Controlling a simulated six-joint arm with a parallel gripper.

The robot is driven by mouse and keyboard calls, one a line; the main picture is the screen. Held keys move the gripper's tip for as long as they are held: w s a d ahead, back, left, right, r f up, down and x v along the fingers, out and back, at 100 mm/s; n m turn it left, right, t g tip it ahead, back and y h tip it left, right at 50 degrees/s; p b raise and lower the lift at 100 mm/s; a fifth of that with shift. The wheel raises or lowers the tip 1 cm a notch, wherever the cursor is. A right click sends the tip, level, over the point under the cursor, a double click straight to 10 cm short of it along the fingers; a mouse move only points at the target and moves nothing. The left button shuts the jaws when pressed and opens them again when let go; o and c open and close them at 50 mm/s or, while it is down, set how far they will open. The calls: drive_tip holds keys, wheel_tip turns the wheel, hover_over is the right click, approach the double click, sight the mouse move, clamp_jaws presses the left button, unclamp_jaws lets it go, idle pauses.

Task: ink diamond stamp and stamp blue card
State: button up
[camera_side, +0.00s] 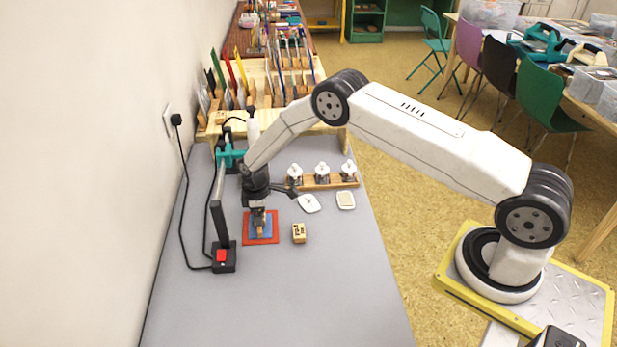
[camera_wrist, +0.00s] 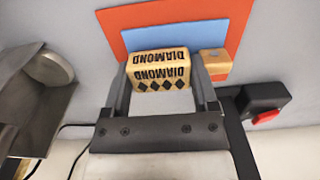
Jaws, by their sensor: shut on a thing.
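My gripper (camera_side: 259,224) is shut on the diamond stamp (camera_wrist: 158,70), a wooden block marked DIAMOND with a row of black diamonds. The stamp sits between both fingers in the wrist view. In the side view it is low over the blue card (camera_side: 252,220), mostly hidden by the gripper. The blue card also shows in the wrist view (camera_wrist: 185,34), lying on an orange-red mat (camera_wrist: 240,12). I cannot tell whether the stamp touches the card. Two small white pads, one plain (camera_side: 309,203) and one beige-topped (camera_side: 345,200), lie on the table.
A small marked wooden block (camera_side: 299,232) stands right of the mat. A black base with a red switch (camera_side: 222,256) stands at the mat's left. Three white-topped jars (camera_side: 322,172) stand in a wooden rack behind. The front of the grey table (camera_side: 290,300) is clear.

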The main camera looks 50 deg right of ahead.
drive_tip(key=shift+r, duration=3.35)
